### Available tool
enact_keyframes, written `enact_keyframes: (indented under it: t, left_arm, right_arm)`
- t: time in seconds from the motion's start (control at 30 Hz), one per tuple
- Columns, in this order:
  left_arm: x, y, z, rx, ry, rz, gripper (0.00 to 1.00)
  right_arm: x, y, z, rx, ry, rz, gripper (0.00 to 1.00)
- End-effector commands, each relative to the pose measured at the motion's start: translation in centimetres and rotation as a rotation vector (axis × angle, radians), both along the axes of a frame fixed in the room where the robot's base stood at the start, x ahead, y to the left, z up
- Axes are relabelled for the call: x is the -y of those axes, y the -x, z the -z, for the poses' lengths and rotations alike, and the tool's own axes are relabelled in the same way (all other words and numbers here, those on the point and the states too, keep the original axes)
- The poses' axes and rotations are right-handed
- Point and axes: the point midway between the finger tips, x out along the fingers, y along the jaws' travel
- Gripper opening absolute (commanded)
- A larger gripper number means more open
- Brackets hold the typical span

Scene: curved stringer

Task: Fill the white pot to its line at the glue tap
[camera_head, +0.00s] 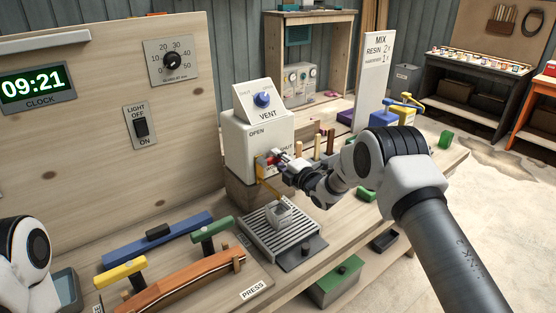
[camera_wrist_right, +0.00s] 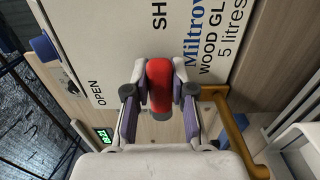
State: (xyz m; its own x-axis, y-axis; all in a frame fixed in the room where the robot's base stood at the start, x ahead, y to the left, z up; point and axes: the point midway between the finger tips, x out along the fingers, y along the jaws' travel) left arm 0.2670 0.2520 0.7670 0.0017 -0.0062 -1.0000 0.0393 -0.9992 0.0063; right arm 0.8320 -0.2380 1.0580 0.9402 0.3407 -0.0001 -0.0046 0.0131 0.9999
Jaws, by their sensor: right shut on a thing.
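The glue box (camera_head: 255,143) is a white container marked OPEN and SHUT, standing on a wooden block. My right gripper (camera_head: 279,160) is shut on the red tap lever (camera_head: 268,161) at its front. The right wrist view shows the red lever (camera_wrist_right: 159,85) between the fingers of my gripper (camera_wrist_right: 160,98). A brass-coloured spout (camera_wrist_right: 232,120) is beside it. The white pot (camera_head: 279,213) stands on the slatted grate (camera_head: 265,232) below the tap. Its line and its glue level are too small to make out. My left gripper is out of view.
A blue VENT knob (camera_head: 263,99) is on a sloped panel above the box. A curved wooden strip (camera_head: 185,283) with green and yellow clamps lies at the front left. Bottles and a MIX sign (camera_head: 370,75) stand to the right. A green box (camera_head: 335,282) sits below the bench edge.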

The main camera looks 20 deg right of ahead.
Motion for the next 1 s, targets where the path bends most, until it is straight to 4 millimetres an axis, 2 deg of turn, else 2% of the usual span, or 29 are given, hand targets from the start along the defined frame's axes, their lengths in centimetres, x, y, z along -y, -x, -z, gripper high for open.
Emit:
enact_keyframes:
  t: [0.27, 0.8, 1.0]
  left_arm:
    - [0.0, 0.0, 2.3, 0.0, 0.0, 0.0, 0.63]
    - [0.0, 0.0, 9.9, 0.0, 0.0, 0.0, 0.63]
    - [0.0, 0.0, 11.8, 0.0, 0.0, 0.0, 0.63]
  right_arm:
    - [-0.1, -0.1, -0.4, 0.046, 0.104, -0.002, 0.0]
    - [-0.7, 0.2, -2.1, 0.191, 0.497, 0.001, 0.0]
    - [-1.0, 0.3, -2.7, 0.228, 0.599, 0.002, 0.0]
